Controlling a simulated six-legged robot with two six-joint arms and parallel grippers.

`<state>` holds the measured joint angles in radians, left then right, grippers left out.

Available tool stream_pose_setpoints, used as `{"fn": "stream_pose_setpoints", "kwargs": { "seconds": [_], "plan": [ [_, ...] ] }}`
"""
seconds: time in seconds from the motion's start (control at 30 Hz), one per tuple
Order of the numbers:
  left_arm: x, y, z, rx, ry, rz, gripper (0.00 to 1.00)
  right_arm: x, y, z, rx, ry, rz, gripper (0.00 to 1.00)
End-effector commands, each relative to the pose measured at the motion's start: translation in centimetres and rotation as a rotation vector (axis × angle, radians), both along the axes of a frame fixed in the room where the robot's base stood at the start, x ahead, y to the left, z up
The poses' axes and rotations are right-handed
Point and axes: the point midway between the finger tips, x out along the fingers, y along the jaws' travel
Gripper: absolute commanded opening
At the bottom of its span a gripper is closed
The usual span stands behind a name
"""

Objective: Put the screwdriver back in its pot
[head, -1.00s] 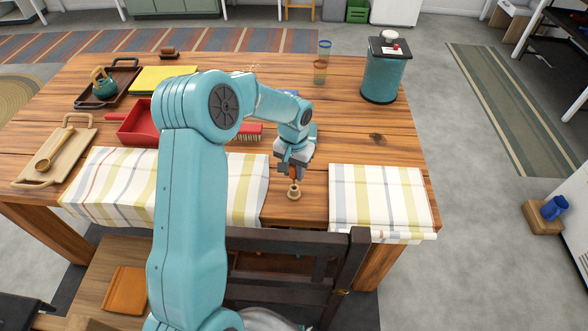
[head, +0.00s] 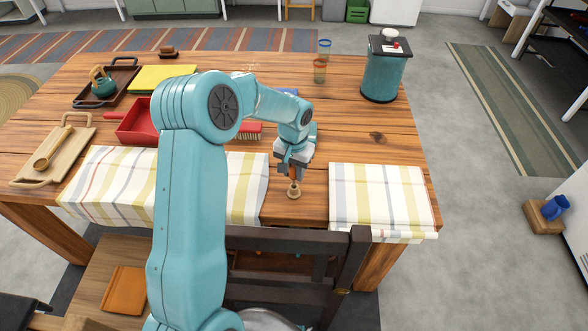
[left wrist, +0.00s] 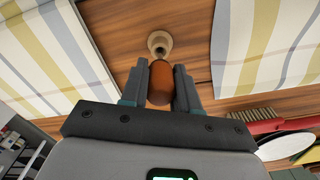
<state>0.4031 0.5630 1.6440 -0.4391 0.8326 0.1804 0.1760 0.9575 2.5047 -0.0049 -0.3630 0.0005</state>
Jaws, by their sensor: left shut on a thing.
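The screwdriver, with an orange-brown handle (left wrist: 160,83), is in the jaws of my left gripper (head: 294,168). My left gripper also shows in the left wrist view (left wrist: 160,90), its two fingers shut on either side of the handle. A small round wooden pot (head: 293,191) stands on the table just below the gripper, and it also shows in the left wrist view (left wrist: 159,41) just beyond the handle. The screwdriver points down at the pot's mouth. I cannot tell how far its tip is inside. My right gripper is not in view.
Striped cloths lie on both sides of the pot, one left (head: 110,180) and one right (head: 380,197). A red brush (head: 248,131) lies behind the arm. A teal canister (head: 382,75) stands at the back right. A dark chair (head: 290,240) is at the front edge.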

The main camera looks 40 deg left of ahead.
Motion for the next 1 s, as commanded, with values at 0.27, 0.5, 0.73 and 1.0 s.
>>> {"fn": "stream_pose_setpoints", "kwargs": {
  "seconds": [0.27,0.5,0.73,1.0],
  "plan": [
    [0.0,0.0,-0.8,0.000,0.000,0.000,0.01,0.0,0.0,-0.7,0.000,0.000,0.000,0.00],
    [0.0,0.0,-1.4,0.000,0.000,0.000,0.01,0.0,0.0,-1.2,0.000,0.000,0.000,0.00],
    [0.0,0.0,-2.0,0.000,0.000,0.000,0.01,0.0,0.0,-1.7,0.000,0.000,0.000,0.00],
    [0.0,0.0,-2.7,0.000,0.000,0.000,0.01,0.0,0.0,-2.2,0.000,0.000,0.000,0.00]
  ]
}}
